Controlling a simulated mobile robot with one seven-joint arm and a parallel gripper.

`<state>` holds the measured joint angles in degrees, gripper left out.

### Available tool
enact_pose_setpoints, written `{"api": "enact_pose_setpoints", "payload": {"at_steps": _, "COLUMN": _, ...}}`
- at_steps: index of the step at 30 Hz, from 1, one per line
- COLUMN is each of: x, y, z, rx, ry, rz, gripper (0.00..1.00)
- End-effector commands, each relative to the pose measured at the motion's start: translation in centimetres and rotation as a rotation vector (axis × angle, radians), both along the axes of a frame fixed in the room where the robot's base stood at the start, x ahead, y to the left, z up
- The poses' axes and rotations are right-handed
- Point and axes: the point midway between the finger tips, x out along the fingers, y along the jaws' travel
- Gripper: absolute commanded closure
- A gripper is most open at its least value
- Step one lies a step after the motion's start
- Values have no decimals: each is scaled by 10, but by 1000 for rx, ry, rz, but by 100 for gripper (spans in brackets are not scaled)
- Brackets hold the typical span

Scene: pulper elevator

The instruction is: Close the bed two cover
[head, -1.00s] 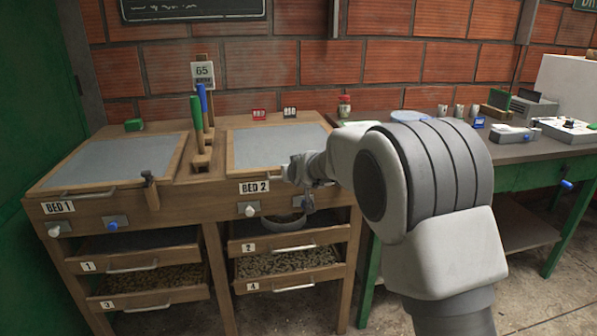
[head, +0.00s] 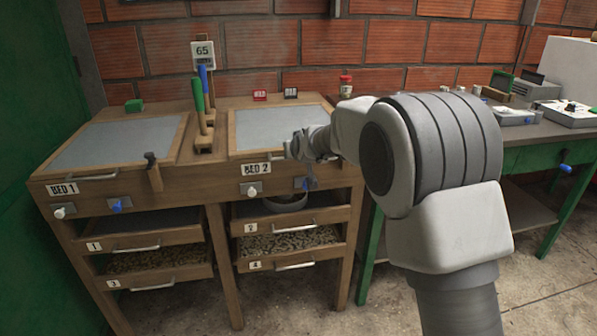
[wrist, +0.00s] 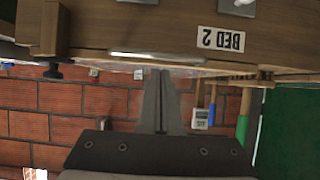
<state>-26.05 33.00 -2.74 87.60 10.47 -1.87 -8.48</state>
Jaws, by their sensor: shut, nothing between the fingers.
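The bed two cover (head: 275,128) is a grey panel in a wooden frame on the right half of the wooden bench, below the red and black tags. It looks flat, like the bed one cover; its front right corner is hidden by my gripper. The "BED 2" label (head: 257,169) is on the front board, and shows upside down in the wrist view (wrist: 221,39). My gripper (head: 300,150) is shut and empty at the cover's front edge, right of the label. In the wrist view its fingers (wrist: 158,75) point at a metal bar handle (wrist: 158,56); I cannot tell whether they touch it.
The bed one cover (head: 118,143) lies flat on the left, with a dark-topped latch (head: 152,168) at its front. Green and blue handled tools (head: 203,95) stand between the beds. A white knob (head: 251,190) and drawers (head: 292,241) are below. A green-framed table (head: 555,150) stands right.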

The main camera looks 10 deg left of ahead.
Motion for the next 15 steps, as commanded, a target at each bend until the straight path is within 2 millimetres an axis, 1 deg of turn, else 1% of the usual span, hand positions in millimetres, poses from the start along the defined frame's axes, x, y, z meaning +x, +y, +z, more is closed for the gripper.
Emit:
{"api": "enact_pose_setpoints", "payload": {"at_steps": 1, "x": 2, "y": -2, "z": 22, "rx": 7, "ry": -16, "rz": -1, "gripper": 100}}
{"api": "enact_pose_setpoints", "payload": {"at_steps": 2, "x": 1, "y": -3, "z": 23, "rx": 7, "ry": -16, "rz": -1, "gripper": 100}}
{"api": "enact_pose_setpoints", "payload": {"at_steps": 3, "x": -6, "y": -5, "z": 14, "rx": 6, "ry": -13, "rz": -1, "gripper": 100}}
{"api": "enact_pose_setpoints", "payload": {"at_steps": 15, "x": -56, "y": -26, "z": -14, "rx": 8, "ry": -21, "rz": -1, "gripper": 100}}
